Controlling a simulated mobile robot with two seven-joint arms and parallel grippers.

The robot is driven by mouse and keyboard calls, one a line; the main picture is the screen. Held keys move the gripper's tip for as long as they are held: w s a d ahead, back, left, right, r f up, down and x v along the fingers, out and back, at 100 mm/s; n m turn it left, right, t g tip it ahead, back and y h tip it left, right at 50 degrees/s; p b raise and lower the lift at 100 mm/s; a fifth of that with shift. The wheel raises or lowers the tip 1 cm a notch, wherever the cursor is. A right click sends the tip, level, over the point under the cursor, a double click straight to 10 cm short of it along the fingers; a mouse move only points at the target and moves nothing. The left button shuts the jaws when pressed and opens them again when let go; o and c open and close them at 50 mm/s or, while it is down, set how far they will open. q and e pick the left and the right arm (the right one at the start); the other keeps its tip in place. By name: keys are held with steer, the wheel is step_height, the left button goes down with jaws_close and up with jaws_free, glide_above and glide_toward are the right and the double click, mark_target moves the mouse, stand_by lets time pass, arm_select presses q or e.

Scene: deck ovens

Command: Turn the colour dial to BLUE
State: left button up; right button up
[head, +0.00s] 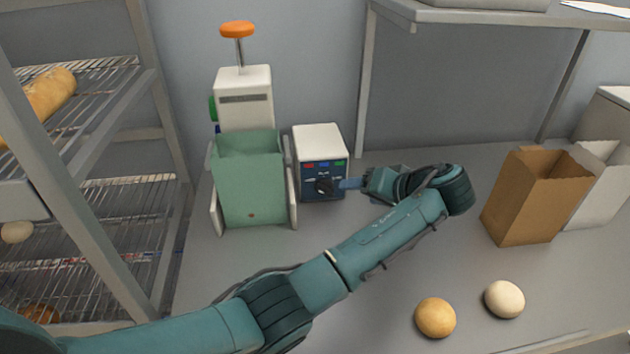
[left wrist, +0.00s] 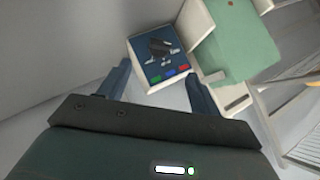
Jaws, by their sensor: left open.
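The dial box (head: 319,142) is a small white case with a dark blue front, standing on the counter against the wall. Its black dial knob (head: 323,186) sits low on the front, below red, blue and green patches; the pointer's exact setting is too small to read. In the left wrist view the knob (left wrist: 159,47) shows on the blue panel, beyond the fingers. My left gripper (head: 345,184) is just right of the knob in the head view. My right gripper is not in view.
A green and white machine (head: 248,185) with an orange-topped lever stands left of the box. A wire rack (head: 90,150) is further left. A brown paper bag (head: 532,200) and two round balls (head: 435,318) are on the right. The counter's middle lies under my left arm.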

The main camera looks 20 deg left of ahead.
mark_target(328, 192)
arm_select(q)
steer(key=p+x, duration=0.1)
steer(key=x, duration=1.2)
steer(key=shift+w+a+r, duration=0.1)
steer(key=shift+w+a, duration=0.1)
steer(key=shift+w, duration=0.05)
steer(key=shift+c, duration=0.3)
steer(key=c, duration=0.9)
